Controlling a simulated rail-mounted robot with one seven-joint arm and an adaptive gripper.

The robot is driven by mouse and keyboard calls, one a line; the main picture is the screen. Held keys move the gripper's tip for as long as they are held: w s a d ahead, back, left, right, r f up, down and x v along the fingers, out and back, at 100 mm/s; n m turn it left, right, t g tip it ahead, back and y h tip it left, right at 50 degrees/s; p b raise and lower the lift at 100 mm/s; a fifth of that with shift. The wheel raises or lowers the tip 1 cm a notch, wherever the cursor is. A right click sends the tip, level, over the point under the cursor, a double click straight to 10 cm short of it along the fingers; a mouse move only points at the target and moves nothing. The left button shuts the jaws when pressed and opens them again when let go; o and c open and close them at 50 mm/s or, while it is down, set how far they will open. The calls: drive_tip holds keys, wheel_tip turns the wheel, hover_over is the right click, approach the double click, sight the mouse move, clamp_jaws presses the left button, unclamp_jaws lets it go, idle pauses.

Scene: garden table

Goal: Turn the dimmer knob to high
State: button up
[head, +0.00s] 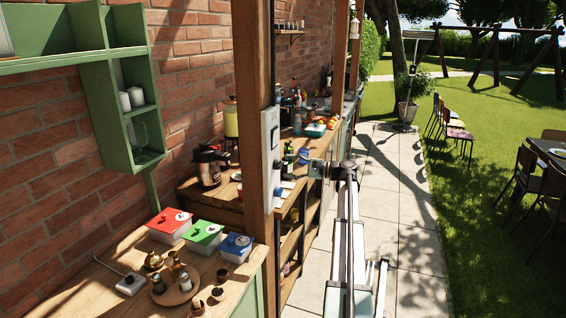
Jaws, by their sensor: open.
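A grey panel (267,172) is fixed to the wooden post in the middle of the head view. A small dark knob (277,165) sticks out from the panel's right side; its pointer and marks are too small to read. My gripper (293,157) is open, just right of the panel at about the knob's height. The fingers are small and dark against the cluttered counter. I cannot tell whether they touch the knob or surround it.
The wooden post (252,80) stands close to my gripper. Behind it, the far counter holds a coffee pot (208,165) and bottles. On the near counter are red (169,222), green (204,234) and blue (236,245) lidded boxes.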

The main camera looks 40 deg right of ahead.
sight(279, 165)
drive_tip(key=shift+p+x, duration=0.35)
drive_tip(key=shift+x, duration=1.15)
drive_tip(key=c, duration=1.2)
drive_tip(key=shift+o, duration=0.2)
drive_tip(key=shift+f+n+b, duration=0.15)
drive_tip(key=shift+n+b, duration=0.35)
drive_tip(key=shift+b, duration=0.7)
drive_tip(key=shift+r, duration=0.2)
